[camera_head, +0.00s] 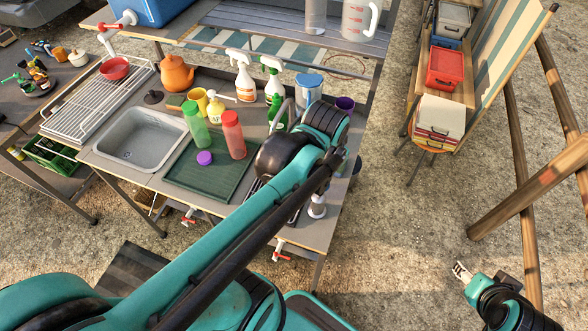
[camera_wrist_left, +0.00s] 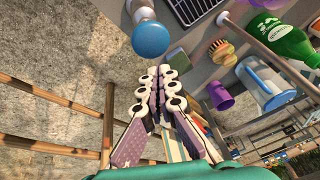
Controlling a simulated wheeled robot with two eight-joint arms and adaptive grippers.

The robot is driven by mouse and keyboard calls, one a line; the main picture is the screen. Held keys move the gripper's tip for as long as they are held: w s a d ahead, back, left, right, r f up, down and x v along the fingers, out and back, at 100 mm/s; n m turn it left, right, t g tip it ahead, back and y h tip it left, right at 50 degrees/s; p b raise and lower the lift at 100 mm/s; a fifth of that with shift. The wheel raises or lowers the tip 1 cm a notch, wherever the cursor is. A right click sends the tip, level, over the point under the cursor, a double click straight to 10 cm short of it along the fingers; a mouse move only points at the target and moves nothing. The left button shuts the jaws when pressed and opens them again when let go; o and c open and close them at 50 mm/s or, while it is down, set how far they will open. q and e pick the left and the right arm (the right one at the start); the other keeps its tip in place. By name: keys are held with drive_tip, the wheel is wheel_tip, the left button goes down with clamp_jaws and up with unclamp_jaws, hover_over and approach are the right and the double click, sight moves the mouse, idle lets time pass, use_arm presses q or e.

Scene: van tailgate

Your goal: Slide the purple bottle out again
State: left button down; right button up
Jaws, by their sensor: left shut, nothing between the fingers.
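A small purple round thing (camera_head: 204,158) sits on the green tray (camera_head: 180,182) beside the sink in the head view. I cannot tell if it is a bottle's top or a loose cap. A green bottle (camera_head: 195,125) and a red bottle (camera_head: 234,136) stand behind it. My left arm reaches across the table's right part; its fingers are hidden there. In the left wrist view my left gripper (camera_wrist_left: 163,72) is shut and empty, near a blue round knob (camera_wrist_left: 152,39). My right gripper (camera_head: 463,272) is over bare ground at the lower right; its opening is unclear.
A purple cup (camera_head: 345,103) stands at the table's right edge, beside a blue-lidded jug (camera_head: 308,88). Spray bottles (camera_head: 245,76) and an orange kettle (camera_head: 176,73) stand behind the tray. The sink (camera_head: 142,138) is left of it. A wooden frame (camera_head: 522,165) is at the right.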

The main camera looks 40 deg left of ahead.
use_arm(q)
drive_tip(key=w+a+f+m+g, duration=0.3)
drive_tip(key=w+a+f+g, duration=0.35)
drive_tip(key=a, duration=0.35)
drive_tip(key=b+x, duration=0.3)
drive_tip(key=x, duration=0.6)
drive_tip(key=shift+w+a+f, duration=0.15)
drive_tip(key=shift+a+f, duration=0.05)
drive_tip(key=shift+f, duration=0.1)
drive_tip(key=s, duration=0.1)
drive_tip(key=s+a, duration=0.1)
drive_tip(key=s, duration=0.1)
drive_tip(key=shift+s+a+r+b, duration=0.1)
drive_tip(key=shift+a+r+b, duration=0.1)
drive_tip(key=shift+b, duration=0.2)
drive_tip(key=shift+s+a, duration=0.1)
drive_tip(key=shift+s, duration=0.15)
drive_tip(key=shift+s, duration=0.1)
drive_tip(key=shift+s+a, duration=0.25)
drive_tip(key=shift+s, duration=0.2)
drive_tip(key=shift+s+a, duration=0.2)
drive_tip(key=shift+s, duration=0.25)
drive_tip(key=shift+s+a, duration=0.15)
drive_tip(key=shift+s, duration=0.25)
